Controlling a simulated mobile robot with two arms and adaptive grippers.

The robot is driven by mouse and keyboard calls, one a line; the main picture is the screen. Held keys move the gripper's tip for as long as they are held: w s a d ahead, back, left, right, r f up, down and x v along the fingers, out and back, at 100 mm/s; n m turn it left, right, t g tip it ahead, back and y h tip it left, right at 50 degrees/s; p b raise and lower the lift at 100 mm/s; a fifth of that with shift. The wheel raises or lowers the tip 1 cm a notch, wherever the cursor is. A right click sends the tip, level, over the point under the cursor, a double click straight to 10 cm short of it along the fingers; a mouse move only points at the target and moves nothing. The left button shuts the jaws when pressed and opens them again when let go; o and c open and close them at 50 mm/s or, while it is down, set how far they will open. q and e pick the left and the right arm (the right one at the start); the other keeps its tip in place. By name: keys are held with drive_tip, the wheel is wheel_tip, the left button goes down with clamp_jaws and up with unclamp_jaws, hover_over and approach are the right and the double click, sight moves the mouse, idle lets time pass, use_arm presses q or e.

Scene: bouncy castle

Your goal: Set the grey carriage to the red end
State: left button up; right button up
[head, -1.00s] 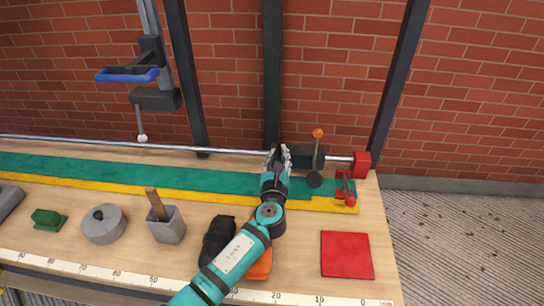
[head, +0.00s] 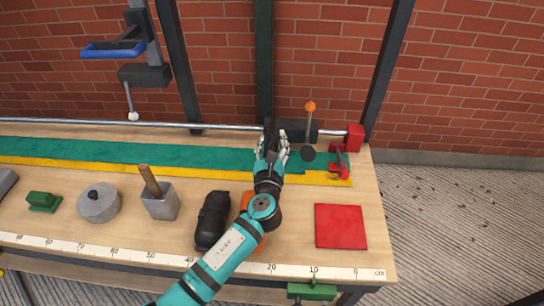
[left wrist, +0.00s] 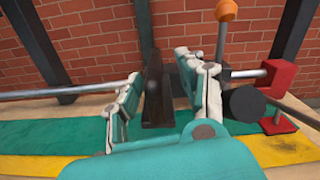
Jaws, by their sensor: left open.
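The grey carriage (head: 295,130) is a dark block on the steel rail, with an orange-knobbed lever and a round black knob. It stands a short gap left of the red end block (head: 355,137). My left gripper (head: 271,143) is at the carriage's left side, fingers pointing to the wall. In the left wrist view, its open fingers (left wrist: 155,100) stand either side of a dark upright plate (left wrist: 157,90), seemingly part of the carriage. I cannot tell whether they touch it. The red end block also shows there (left wrist: 277,78). My right gripper is not in view.
A red clamp (head: 340,162) sits below the rail's right end. A red square (head: 341,226) lies at the front right.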

use_arm(q)
drive_tip(key=s, duration=0.7)
drive_tip(key=shift+s, duration=0.2)
drive_tip(key=shift+r, duration=0.1)
